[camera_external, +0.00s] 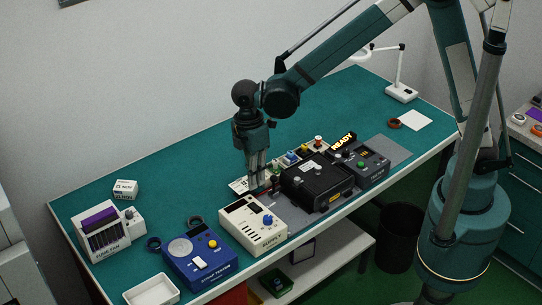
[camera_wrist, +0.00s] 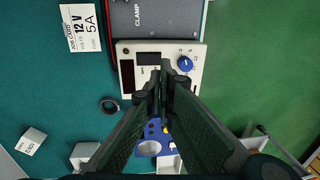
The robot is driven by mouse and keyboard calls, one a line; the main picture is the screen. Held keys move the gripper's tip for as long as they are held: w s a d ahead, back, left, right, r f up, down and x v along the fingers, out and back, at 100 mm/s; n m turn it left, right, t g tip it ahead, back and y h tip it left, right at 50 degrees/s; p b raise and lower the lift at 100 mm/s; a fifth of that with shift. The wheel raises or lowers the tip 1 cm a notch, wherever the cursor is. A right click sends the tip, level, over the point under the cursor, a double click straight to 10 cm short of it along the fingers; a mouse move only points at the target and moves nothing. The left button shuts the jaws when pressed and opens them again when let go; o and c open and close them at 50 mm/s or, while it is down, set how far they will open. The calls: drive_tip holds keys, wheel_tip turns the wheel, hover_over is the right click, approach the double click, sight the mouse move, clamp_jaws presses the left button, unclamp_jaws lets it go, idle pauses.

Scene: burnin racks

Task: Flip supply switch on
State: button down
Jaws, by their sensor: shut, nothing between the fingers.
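The cream supply box (camera_external: 254,236) stands near the front edge of the bench, with a blue knob (camera_external: 267,220) on its top. In the wrist view the supply box (camera_wrist: 196,82) has its knob (camera_wrist: 185,64) right of the fingers, and a dark display (camera_wrist: 127,76) and a dark panel (camera_wrist: 148,58) to the left. My gripper (camera_external: 258,188) is shut and empty, pointing down at the far side of the box. In the wrist view my gripper (camera_wrist: 165,66) overlaps the box's middle. I cannot make out the switch or tell whether the fingers touch the box.
A blue device (camera_external: 198,264) stands left of the supply box, and a black clamp unit (camera_external: 316,180) stands to its right. A job card (camera_wrist: 84,28) reads 12 V and 5 A. A white tray (camera_external: 151,291) lies at the front left.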

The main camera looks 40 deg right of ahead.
sight(258, 209)
drive_tip(key=shift+s+f, duration=0.2)
drive_tip(key=shift+f, duration=1.3)
drive_tip(key=shift+s+f, duration=0.15)
drive_tip(key=shift+f, duration=1.35)
drive_tip(key=shift+s+f, duration=0.2)
drive_tip(key=shift+f, duration=1.3)
drive_tip(key=shift+s+f+t+b, duration=0.25)
drive_tip(key=shift+f+t+b, duration=0.25)
drive_tip(key=shift+f+b, duration=0.15)
drive_tip(key=shift+w+r, duration=0.1)
drive_tip(key=shift+r, duration=0.1)
drive_tip(key=shift+w+r, duration=0.2)
drive_tip(key=shift+w, duration=0.1)
drive_tip(key=shift+w+r, duration=0.15)
drive_tip(key=shift+w, duration=0.2)
drive_tip(key=shift+r, duration=0.1)
